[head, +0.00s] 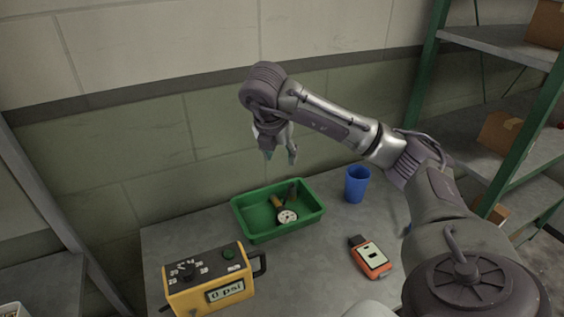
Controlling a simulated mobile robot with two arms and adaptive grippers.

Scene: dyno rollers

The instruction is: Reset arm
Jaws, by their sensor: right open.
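My right arm comes in from the right side of the head view and reaches to the left over the table. Its gripper (279,154) hangs downward above and behind the green tray (250,233). It is open, holds nothing visible and is well clear of the tray. My left gripper is not in this view.
On the grey table (325,266), the green tray holds a round gauge (287,216) with a yellow part. A yellow device (207,281) reading "0 psi", an orange device (371,257) and a blue cup (356,184) stand around it. Green-framed shelves (483,118) rise at right.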

